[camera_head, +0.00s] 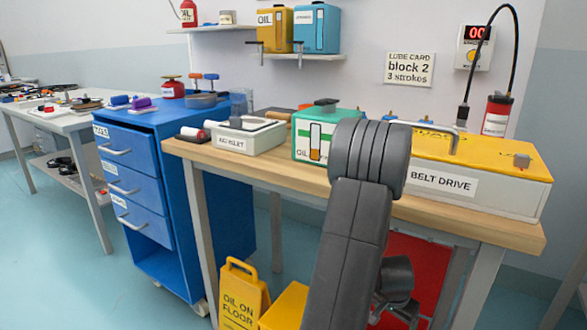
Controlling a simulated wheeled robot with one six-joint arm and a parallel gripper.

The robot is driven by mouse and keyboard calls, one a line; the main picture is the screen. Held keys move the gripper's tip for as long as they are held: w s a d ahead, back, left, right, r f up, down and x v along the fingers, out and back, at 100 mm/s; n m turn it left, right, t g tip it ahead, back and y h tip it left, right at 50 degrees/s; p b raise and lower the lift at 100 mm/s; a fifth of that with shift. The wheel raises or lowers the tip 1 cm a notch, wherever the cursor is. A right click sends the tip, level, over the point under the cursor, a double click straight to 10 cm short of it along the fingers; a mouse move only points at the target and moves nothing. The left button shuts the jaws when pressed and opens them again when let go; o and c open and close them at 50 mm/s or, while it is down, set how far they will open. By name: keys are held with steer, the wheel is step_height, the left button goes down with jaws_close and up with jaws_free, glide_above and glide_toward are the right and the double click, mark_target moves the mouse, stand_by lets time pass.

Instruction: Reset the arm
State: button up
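My arm (350,235) rises from the bottom edge in front of the workbench. Its thick ribbed dark-grey joint (368,157) is at the top, before the bench's front edge. Lower down, just right of the arm link, dark wrist parts and part of my gripper (398,305) show in front of a red panel below the bench. The arm link and the bottom edge of the picture hide the rest. I cannot make out the fingertips, or whether anything is between them.
The wooden bench (500,232) carries a yellow-topped belt drive box (440,182), a green oil container (305,138) and a white tray (240,142). A blue drawer cart (150,190) stands left. A yellow floor sign (240,295) stands below. Floor (60,270) at left is clear.

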steer(key=shift+r+p, duration=0.35)
steer(key=shift+r, duration=0.55)
steer(key=shift+f, duration=0.1)
